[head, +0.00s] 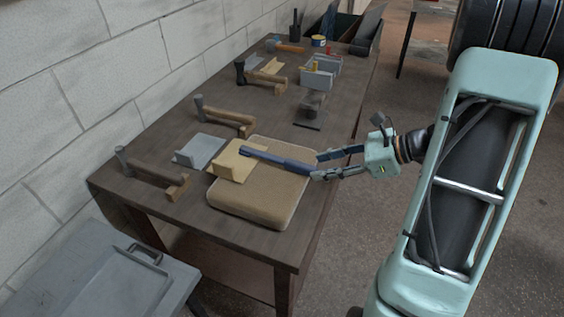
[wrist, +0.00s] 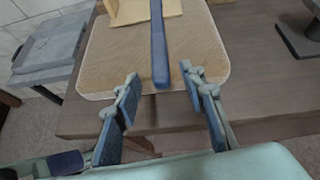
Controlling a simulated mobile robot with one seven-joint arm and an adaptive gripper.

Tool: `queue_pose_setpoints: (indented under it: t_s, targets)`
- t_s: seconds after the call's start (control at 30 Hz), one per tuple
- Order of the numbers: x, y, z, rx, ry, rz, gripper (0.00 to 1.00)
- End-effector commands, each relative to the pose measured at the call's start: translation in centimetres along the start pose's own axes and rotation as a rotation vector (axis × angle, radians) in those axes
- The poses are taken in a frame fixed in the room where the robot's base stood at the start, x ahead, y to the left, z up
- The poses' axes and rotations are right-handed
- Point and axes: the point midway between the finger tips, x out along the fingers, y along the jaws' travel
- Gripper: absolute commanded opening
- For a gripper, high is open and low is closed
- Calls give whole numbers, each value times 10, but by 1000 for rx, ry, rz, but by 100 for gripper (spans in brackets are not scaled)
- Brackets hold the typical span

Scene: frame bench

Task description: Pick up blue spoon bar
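The blue spoon bar (head: 277,160) is a long, thin dark-blue bar. It lies over the tan padded board (head: 250,207), with its far end at a pale wooden bracket (head: 231,165). In the wrist view the bar (wrist: 158,45) runs straight away from me, and its near end is roughly level with the fingertips. My gripper (head: 318,166) is open at the right edge of the board, its fingers on either side of the bar's near end. In the wrist view my gripper (wrist: 160,77) shows a gap on both sides of the bar.
On the wooden bench (head: 155,129) stand a grey bracket (head: 199,151), several hammer-like tools along the wall and a grey open box (head: 320,72). A small dark-based item (head: 312,104) sits behind the board. A grey cabinet (head: 95,270) stands at front left.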

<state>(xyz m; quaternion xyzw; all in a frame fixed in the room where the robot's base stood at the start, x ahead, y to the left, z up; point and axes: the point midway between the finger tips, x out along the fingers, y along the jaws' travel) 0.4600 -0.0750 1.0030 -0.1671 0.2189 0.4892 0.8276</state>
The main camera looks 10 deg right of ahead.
Motion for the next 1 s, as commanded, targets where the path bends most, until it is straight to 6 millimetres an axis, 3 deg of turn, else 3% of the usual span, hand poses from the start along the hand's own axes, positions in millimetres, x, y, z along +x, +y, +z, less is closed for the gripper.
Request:
queue_pose_setpoints:
  t_s: [0.27,0.5,0.77,1.0]
  targets:
    - [-10,-5,16,104,-161,-61,38]
    - [26,-7,22,105,-162,-59,38]
    - [48,-8,26,104,-161,-59,38]
    - [83,-7,30,103,-160,-58,38]
